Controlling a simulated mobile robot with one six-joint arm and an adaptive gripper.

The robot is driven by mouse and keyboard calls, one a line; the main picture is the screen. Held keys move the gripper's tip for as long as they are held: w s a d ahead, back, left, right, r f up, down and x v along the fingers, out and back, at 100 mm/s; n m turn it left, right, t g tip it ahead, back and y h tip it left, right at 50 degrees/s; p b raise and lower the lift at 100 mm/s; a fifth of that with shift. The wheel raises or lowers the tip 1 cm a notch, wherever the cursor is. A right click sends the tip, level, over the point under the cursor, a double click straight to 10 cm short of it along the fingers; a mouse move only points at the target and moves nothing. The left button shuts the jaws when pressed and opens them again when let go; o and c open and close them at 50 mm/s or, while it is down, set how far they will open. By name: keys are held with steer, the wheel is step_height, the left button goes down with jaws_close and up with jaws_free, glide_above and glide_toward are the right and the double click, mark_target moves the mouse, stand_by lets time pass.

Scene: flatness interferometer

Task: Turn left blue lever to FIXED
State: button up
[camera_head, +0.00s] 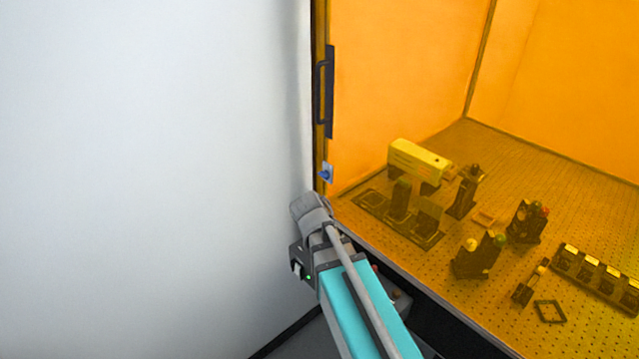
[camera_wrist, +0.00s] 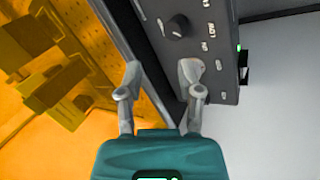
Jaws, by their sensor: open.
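A small blue lever (camera_head: 326,173) sits on a pale plate at the lower part of the enclosure's left edge, below the black door handle. It is too small to read its setting or any label. I cannot make it out in the wrist view. My gripper (camera_wrist: 161,82) is open in the wrist view, with its two grey fingers spread and nothing clearly between them. The right finger overlaps the edge of a grey panel (camera_wrist: 213,75); I cannot tell whether it touches. In the head view my arm ends just below the lever, and the fingers are hidden.
The grey panel carries a black knob (camera_wrist: 178,26) and labels, one reading LOW. The orange enclosure (camera_head: 400,70) has a black handle (camera_head: 325,90). Behind its orange panels, a perforated table (camera_head: 420,265) holds a yellow box (camera_head: 418,160) and several optical mounts. A white wall (camera_head: 150,150) fills the left.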

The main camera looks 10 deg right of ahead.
steer(key=w+a+n+t+h+b, duration=0.1)
steer(key=w+h+b, duration=0.15)
steer(key=w, duration=0.25)
steer(key=n+t+h+b, duration=0.3)
steer(key=t+h+b, duration=0.1)
steer(key=t+h, duration=0.35)
glide_toward(321, 176)
steer(key=shift+g, duration=0.25)
steer(key=v, duration=0.4)
steer(key=shift+s+a+f, duration=0.1)
steer(key=shift+a+f, duration=0.05)
steer(key=shift+a, duration=0.15)
steer(key=shift+d, duration=0.1)
steer(key=x, duration=1.3)
steer(key=shift+w+d, duration=0.2)
steer(key=shift+d, duration=0.1)
jaws_close()
